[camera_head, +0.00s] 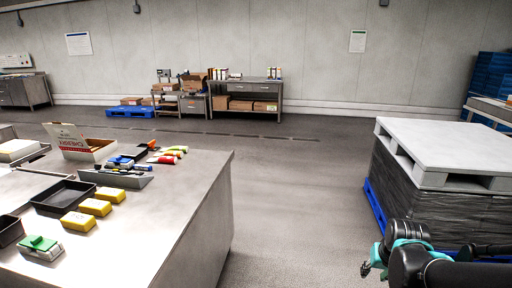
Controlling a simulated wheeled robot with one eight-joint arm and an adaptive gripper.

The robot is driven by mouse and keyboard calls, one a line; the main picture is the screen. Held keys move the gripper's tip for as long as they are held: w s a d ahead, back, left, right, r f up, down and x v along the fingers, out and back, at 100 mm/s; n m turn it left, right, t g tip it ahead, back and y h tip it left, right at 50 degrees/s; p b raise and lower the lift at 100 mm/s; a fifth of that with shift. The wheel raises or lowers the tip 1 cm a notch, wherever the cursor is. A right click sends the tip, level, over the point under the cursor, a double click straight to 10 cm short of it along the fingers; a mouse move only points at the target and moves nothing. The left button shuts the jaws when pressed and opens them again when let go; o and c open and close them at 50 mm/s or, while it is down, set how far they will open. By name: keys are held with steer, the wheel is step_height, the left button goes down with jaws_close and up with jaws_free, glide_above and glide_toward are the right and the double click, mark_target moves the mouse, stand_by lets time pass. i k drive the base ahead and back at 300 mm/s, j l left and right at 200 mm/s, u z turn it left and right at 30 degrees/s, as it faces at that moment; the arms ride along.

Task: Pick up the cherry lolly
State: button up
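Several small bright packets lie together at the far right part of the grey table (165,245). A red one (162,160) among them may be the cherry lolly, but it is too small to be sure. An open white carton (98,152) with red lettering stands just left of them. My gripper (372,266), teal and black, is at the bottom right, well away from the table. Nothing is seen in it, and its fingers are too small and partly hidden to tell open from shut.
A black tray (45,206), three yellow blocks (95,207) and a green-topped block (40,247) are on the table. A wrapped pallet stack (440,205) stands on the right beside my arm. The floor between is clear. Shelving benches stand at the back wall.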

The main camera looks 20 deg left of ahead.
mark_target(162, 159)
steer(key=i+u, duration=0.45)
steer(key=i+l+u, duration=0.2)
steer(key=i+u, duration=0.3)
steer(key=i+l+u, duration=0.7)
steer(key=u, duration=0.25)
steer(key=l, duration=0.05)
